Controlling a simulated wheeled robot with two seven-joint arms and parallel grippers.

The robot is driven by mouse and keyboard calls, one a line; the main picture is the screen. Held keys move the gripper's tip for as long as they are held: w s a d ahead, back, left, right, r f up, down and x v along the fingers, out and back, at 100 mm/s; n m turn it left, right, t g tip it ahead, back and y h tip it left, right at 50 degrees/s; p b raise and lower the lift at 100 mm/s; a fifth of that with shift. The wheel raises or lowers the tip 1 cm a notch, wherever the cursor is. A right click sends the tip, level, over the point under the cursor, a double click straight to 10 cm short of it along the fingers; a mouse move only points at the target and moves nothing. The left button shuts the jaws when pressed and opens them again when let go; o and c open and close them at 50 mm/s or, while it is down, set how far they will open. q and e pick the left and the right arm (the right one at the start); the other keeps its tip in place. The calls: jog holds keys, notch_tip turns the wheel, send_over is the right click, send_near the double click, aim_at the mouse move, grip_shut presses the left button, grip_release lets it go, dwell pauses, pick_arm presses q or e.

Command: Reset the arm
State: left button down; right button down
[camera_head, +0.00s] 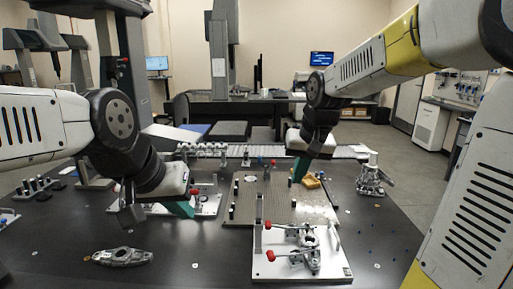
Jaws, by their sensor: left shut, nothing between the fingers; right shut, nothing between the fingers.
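My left gripper (181,208) hangs over the left-middle of the dark table, its teal fingers pointing down and shut with nothing held. It is above and right of a grey metal casting (122,257) lying on the table. My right gripper (300,170) is shut and empty, pointing down over the back right part of a perforated plate (305,211). A small yellow block (311,182) lies close to its fingertips in the picture; I cannot tell whether they touch.
A light fixture plate with red-handled clamps (297,271) stands at the front middle. A metal part (371,177) stands at the right. A rail (230,149) runs along the back. The front right table is mostly clear.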

jog(key=s+d+r+t, duration=0.1)
jog(key=s+d+t, duration=0.1)
jog(key=s, duration=1.5)
jog(key=shift+s+d+y, duration=0.2)
jog(key=shift+d+y, duration=0.1)
jog(key=shift+d, duration=0.4)
jog(key=shift+r, duration=0.15)
